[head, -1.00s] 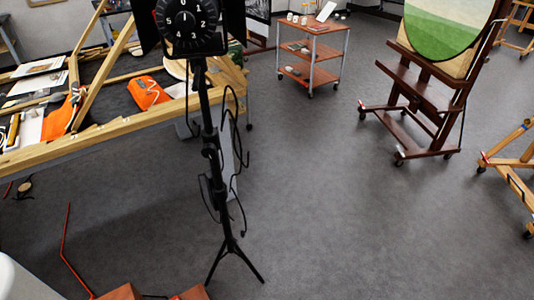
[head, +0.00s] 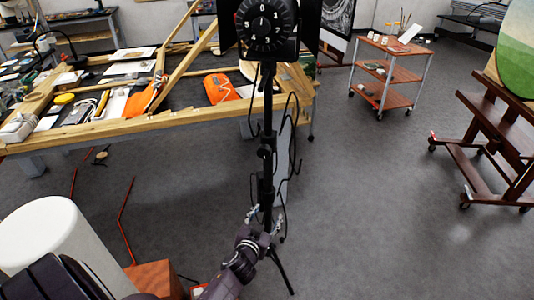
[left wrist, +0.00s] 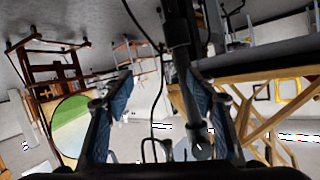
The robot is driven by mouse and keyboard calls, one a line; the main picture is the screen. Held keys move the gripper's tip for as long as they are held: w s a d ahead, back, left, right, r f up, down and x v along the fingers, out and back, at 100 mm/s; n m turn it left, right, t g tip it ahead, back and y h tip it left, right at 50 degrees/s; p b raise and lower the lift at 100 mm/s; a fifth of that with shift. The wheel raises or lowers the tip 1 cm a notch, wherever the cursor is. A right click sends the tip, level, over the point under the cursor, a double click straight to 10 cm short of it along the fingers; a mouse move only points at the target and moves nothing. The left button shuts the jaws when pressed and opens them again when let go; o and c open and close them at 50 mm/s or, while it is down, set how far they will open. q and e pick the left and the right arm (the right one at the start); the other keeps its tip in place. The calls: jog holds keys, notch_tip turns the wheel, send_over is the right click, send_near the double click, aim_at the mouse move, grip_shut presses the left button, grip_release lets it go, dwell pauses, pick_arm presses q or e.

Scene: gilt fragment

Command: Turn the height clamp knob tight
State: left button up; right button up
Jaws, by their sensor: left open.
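A black light stand (head: 267,170) stands upright in the middle of the head view, with a lamp head (head: 263,25) bearing a numbered dial on top. A dark clamp collar (head: 265,150) sits partway up the pole; its knob is too small to make out clearly. My left gripper (head: 265,220) is open and empty, low in front of the pole and below that collar. In the left wrist view, turned upside down, the pole (left wrist: 177,40) shows between the two spread fingers, nearer the right one. Contact cannot be told. My right gripper is not in view.
Black cables (head: 295,150) hang in loops beside the pole. A wooden-framed worktable (head: 150,128) with tools and orange cloth stands behind left. A red-shelved trolley (head: 390,75) and a dark easel (head: 490,150) stand right. Grey floor (head: 370,220) is clear at right.

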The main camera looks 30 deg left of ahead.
aim_at(263, 154)
pick_arm(q)
jog(key=w+a+r+t, duration=0.1)
jog(key=r, duration=0.5)
jog(key=w+a+r+n+t+y, duration=0.1)
jog(key=a+r, duration=0.1)
jog(key=r, duration=0.3)
jog(key=w+a+r+t+y, duration=0.1)
jog(key=a+r, duration=0.1)
jog(key=r, duration=0.4)
jog(key=shift+w+a+r, duration=0.1)
jog(key=shift+w+r, duration=0.2)
jog(key=shift+w, duration=0.05)
jog(key=x, duration=0.7)
jog(key=c, duration=1.2)
